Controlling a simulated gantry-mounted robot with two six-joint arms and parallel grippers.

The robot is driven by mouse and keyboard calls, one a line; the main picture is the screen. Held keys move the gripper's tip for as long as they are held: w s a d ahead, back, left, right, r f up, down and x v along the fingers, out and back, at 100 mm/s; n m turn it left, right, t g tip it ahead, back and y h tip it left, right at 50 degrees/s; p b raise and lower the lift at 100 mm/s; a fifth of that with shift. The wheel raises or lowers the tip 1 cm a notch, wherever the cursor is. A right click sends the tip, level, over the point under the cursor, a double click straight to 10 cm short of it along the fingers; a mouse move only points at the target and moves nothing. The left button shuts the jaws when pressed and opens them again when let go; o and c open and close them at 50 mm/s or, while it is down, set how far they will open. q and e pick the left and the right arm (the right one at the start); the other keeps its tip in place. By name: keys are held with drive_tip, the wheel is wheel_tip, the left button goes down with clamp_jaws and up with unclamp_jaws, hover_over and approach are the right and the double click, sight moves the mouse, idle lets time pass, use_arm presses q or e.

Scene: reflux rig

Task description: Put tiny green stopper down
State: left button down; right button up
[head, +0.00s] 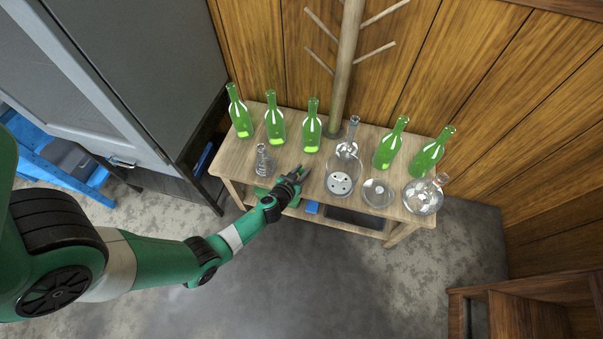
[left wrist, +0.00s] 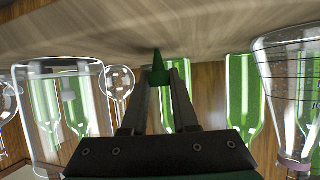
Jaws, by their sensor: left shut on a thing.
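The tiny green stopper (left wrist: 158,66) shows in the left wrist view between the two fingertips of my left gripper (left wrist: 162,82). Its narrow end points toward the wooden tabletop (left wrist: 110,30), which fills the top of that view. I cannot tell whether it touches the wood. In the head view, my left gripper (head: 299,175) is at the front edge of the wooden table (head: 232,160), between the small clear flask on the left and the round flask in the middle. The stopper is too small to make out there. My right gripper is not in view.
Several green bottles (head: 311,128) stand along the table's back. A wooden coat stand (head: 344,60) rises behind. A grey cabinet (head: 150,60) is left.

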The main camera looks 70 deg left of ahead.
use_arm(q)
drive_tip(key=shift+w, duration=0.1)
drive_tip(key=c, duration=0.7)
unclamp_jaws()
drive_tip(key=shift+r, duration=0.15)
drive_tip(key=p+v, duration=0.2)
drive_tip(key=v, duration=0.2)
drive_tip(key=shift+d+r, duration=0.1)
drive_tip(key=shift+r, duration=0.15)
drive_tip(key=v, duration=0.2)
drive_tip(key=p+v, duration=0.1)
drive_tip(key=v, duration=0.4)
drive_tip(key=shift+s+d+f+p, duration=0.1)
drive_tip(key=shift+s+d+p, duration=0.15)
drive_tip(key=shift+s+p, duration=0.15)
drive_tip(key=shift+w, duration=0.1)
